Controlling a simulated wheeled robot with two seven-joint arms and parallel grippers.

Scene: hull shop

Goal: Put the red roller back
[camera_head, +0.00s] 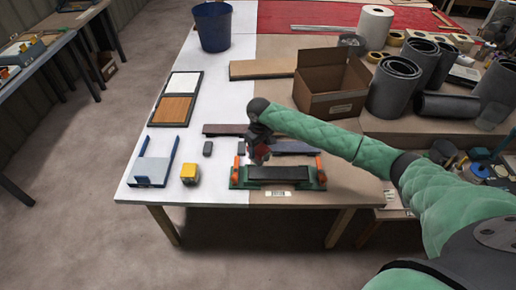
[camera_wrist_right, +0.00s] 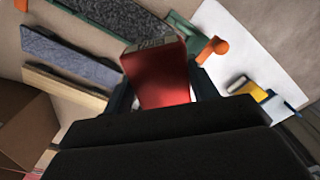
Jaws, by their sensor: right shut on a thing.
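My right gripper (camera_head: 259,153) is at the front of the table, just behind and above a green stand (camera_head: 236,183) with orange ends and a dark bar across it. The red roller (camera_wrist_right: 162,82) is between its fingers in the right wrist view, its red block-like body showing with a greyish end. In the head view only a small bit of red shows at the fingers. The green stand also shows in the wrist view (camera_wrist_right: 196,32), beyond the red roller; whether they touch I cannot tell. My left gripper is in neither view.
Dark strips (camera_head: 226,129) lie behind the stand. A yellow-topped block (camera_head: 189,173), a small grey block (camera_head: 208,148) and a blue-sided holder (camera_head: 153,170) stand to the left. An open cardboard box (camera_head: 330,85) and grey rolls (camera_head: 392,88) are behind my right arm.

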